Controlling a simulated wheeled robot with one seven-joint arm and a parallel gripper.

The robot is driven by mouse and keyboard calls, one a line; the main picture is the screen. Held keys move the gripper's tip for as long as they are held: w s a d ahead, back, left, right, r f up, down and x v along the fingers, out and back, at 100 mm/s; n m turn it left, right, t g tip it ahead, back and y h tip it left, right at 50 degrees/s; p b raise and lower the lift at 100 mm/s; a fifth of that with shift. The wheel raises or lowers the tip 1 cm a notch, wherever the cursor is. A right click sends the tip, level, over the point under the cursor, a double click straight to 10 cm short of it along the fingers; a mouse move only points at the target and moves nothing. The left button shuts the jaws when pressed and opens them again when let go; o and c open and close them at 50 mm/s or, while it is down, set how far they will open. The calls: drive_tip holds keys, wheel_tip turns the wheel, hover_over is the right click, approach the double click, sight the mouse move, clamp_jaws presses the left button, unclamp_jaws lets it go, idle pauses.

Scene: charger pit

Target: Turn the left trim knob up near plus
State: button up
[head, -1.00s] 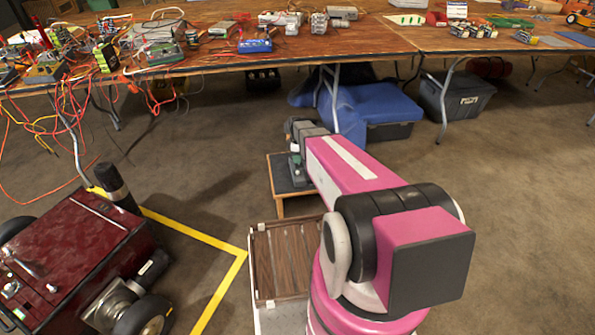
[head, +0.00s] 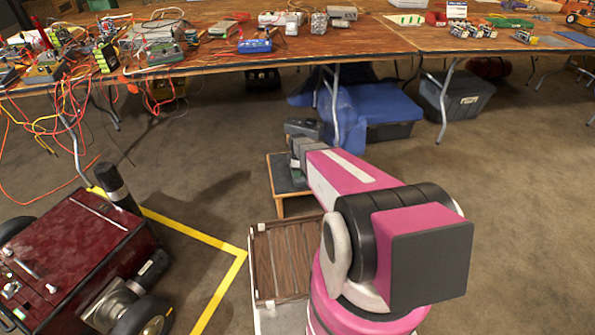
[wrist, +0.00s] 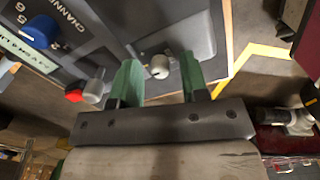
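In the wrist view, my gripper (wrist: 159,68) is open, its two green fingers apart. A small pale round knob (wrist: 159,66) on a grey panel (wrist: 205,30) shows between the fingertips. I cannot tell whether the fingers touch it, and I can read no trim or plus marking beside it. A second small silvery knob (wrist: 94,88) is left of the left finger, beside a red button (wrist: 74,92). In the head view, my gripper (head: 297,172) is over the small stand at the end of my pink arm; the panel is mostly hidden there.
A blue channel knob (wrist: 40,31) with numbers is at the wrist view's upper left. The small wooden stand (head: 280,205) has a brown slatted crate (head: 285,265) in front. A dark red wheeled machine (head: 75,250) stands left, beside yellow floor tape (head: 195,235). A long cluttered table (head: 350,45) is behind.

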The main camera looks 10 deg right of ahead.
clamp_jaws()
